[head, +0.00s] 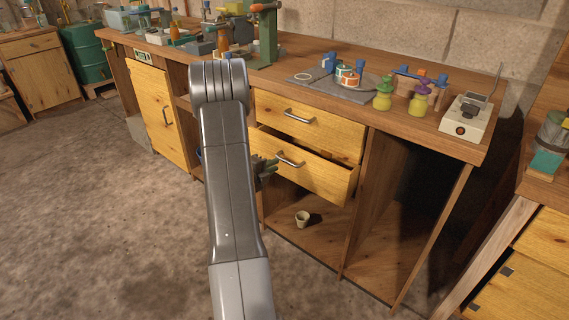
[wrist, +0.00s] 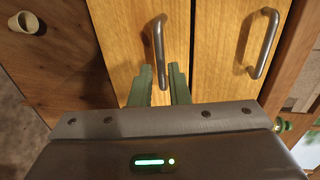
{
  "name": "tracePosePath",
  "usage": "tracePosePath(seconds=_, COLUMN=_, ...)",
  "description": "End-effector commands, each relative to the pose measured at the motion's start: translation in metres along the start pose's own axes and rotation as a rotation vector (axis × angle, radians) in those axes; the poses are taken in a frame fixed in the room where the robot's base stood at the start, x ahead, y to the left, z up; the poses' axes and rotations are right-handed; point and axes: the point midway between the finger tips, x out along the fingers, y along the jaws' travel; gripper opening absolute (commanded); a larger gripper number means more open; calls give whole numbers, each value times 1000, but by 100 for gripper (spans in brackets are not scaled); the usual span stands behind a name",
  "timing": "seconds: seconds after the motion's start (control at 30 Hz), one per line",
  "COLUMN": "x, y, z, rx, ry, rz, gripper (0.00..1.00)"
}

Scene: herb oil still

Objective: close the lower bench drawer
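The lower bench drawer (head: 322,178) is a yellow wooden front that stands out from the bench, with its top edge and a dark gap showing in the head view. Its grey bar handle (head: 290,159) also shows in the wrist view (wrist: 158,42). My gripper (head: 272,165) is at the left end of this handle, partly hidden by my arm. In the wrist view, its green fingers (wrist: 160,72) are apart, with the near end of the handle between them and gaps on both sides. I cannot tell whether they touch the drawer front (wrist: 115,40).
The upper drawer (head: 325,128), with its own handle (wrist: 263,42), looks shut. The bench top (head: 325,110) carries a grey tray, bottles and a scale-like device (head: 466,125). The floor in front is clear.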

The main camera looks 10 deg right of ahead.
Motion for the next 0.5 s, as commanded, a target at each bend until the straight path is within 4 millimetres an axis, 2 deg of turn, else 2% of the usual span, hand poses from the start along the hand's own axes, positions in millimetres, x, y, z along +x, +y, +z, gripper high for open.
tracePosePath(seconds=0.03, x=13, y=2, z=-2, rx=3, ry=5, rz=-1, gripper=16)
tracePosePath(seconds=0.2, x=44, y=1, z=-2, rx=2, ry=4, rz=-1, gripper=16)
tracePosePath(seconds=0.33, x=59, y=1, z=-1, rx=2, ry=2, rz=-1, gripper=16)
tracePosePath(seconds=0.5, x=68, y=0, z=0, rx=1, ry=1, rz=0, gripper=16)
